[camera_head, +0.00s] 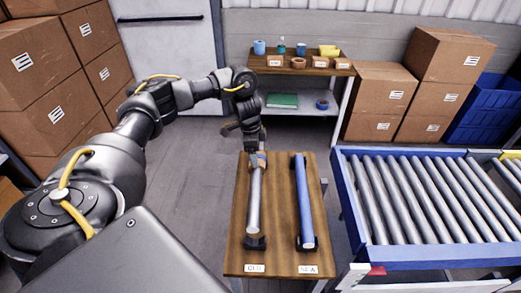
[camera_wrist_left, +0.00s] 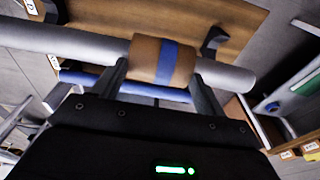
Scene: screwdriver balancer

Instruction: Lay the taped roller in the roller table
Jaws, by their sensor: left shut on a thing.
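The taped roller (camera_head: 254,205) is a long grey tube with a brown wrap and blue band near its far end. It lies along the left side of a wooden stand (camera_head: 277,215), at its black holders; I cannot tell if it is lifted clear. In the left wrist view the wrap (camera_wrist_left: 150,60) sits between the fingers. My left gripper (camera_head: 257,153) is shut on the roller at the wrap; the fingers (camera_wrist_left: 160,82) show in the wrist view. The roller table (camera_head: 355,205), blue-framed with several grey rollers, stands to the right. My right gripper is not in view.
A blue roller (camera_head: 304,203) lies parallel in black holders on the stand's right side. A shelf (camera_head: 300,68) with tape rolls and small containers stands behind. Cardboard boxes (camera_head: 375,90) and blue crates (camera_head: 483,108) are at the back right. Floor is clear left of the stand.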

